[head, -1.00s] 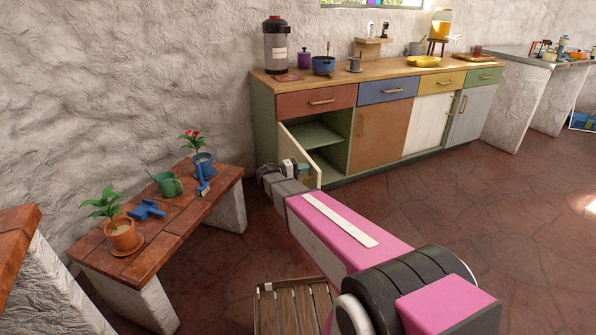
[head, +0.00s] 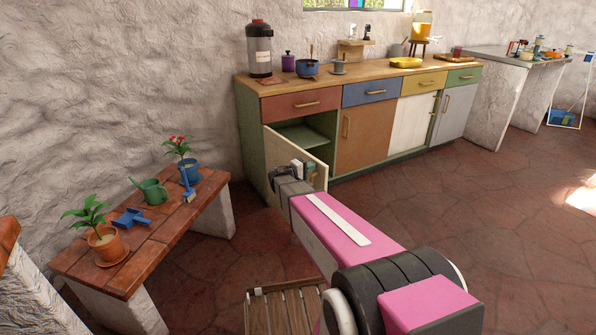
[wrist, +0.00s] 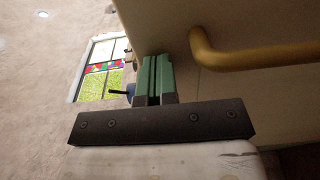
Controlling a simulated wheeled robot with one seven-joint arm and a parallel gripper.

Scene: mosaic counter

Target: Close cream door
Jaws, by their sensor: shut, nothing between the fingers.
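The cream door (head: 286,147) is the front of the left lower cupboard, hinged at its left side. It stands partly open, with the dark opening and a green shelf (head: 303,134) showing above and behind it. My gripper (head: 311,167) is at the door's outer face near its free edge. In the wrist view, the green fingers (wrist: 155,72) are shut together and empty, beside the cream door (wrist: 285,88) and left of its yellow bar handle (wrist: 250,58). I cannot tell whether the fingertips touch the door.
The brown door (head: 372,135) to the right is shut, as are the drawers above. A bench (head: 150,225) with potted plants and a blue dustpan stands at the left. A slatted wooden stool (head: 285,308) is below my arm.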

